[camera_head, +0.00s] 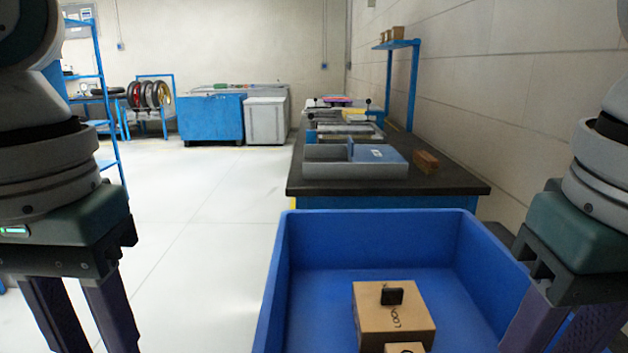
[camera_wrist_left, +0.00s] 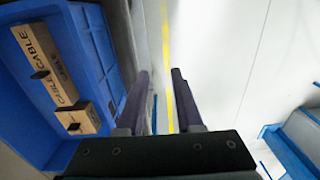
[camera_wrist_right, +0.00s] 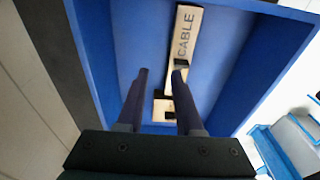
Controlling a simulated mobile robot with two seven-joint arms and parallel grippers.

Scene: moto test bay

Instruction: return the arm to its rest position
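My left gripper (camera_head: 84,315) hangs at the left of the head view, over the floor and left of the blue bin. Its two fingers are apart with nothing between them; it also shows in the left wrist view (camera_wrist_left: 160,88). My right gripper (camera_head: 560,325) is at the right of the head view, over the right side of the bin. In the right wrist view (camera_wrist_right: 160,85) its fingers are apart and nothing is gripped; a cardboard box shows beyond them. The fingertips are cut off in the head view.
A blue bin (camera_head: 370,217) holds cardboard boxes (camera_head: 393,320), one marked CABLE in the wrist views. Behind it stands a dark-topped bench (camera_head: 450,184) with a grey tray (camera_head: 335,171) and a brown block (camera_head: 426,162). A wall is at right; open floor lies left.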

